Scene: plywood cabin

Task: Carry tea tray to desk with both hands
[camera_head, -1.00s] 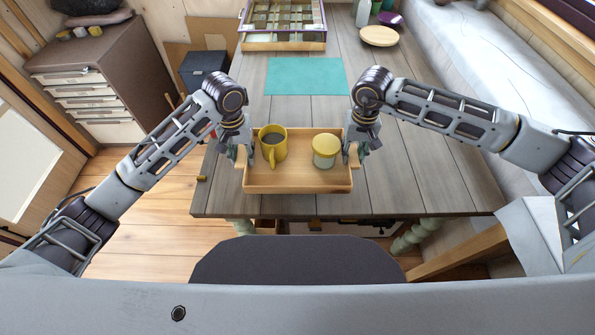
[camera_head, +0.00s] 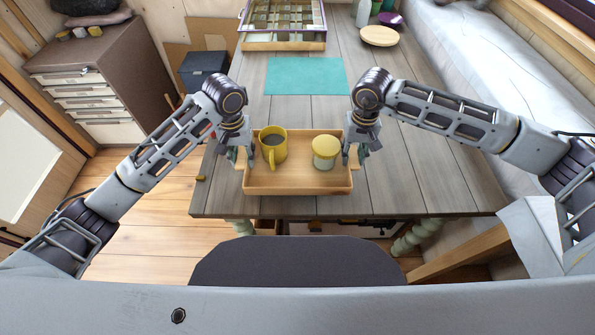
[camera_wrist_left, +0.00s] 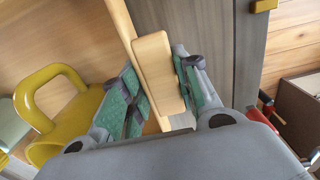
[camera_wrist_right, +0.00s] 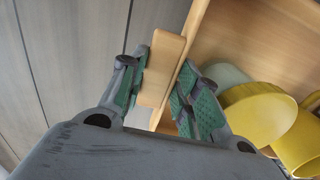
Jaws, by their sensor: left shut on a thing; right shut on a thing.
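The wooden tea tray (camera_head: 298,181) is over the near edge of the grey desk (camera_head: 420,176) in the head view; I cannot tell whether it touches the desk. A yellow mug (camera_head: 273,152) of dark liquid and a jar with a yellow lid (camera_head: 325,153) stand upright in it. My left gripper (camera_head: 240,157) is shut on the tray's left handle, which shows between green pads in the left wrist view (camera_wrist_left: 158,75). My right gripper (camera_head: 352,154) is shut on the right handle, seen in the right wrist view (camera_wrist_right: 160,72).
A teal mat (camera_head: 305,76) lies on the desk beyond the tray, with bare desk around it. A compartment box (camera_head: 284,40), a round wooden board (camera_head: 379,36) and a purple bowl (camera_head: 390,19) are at the back. A dark chair (camera_head: 297,262) stands in front.

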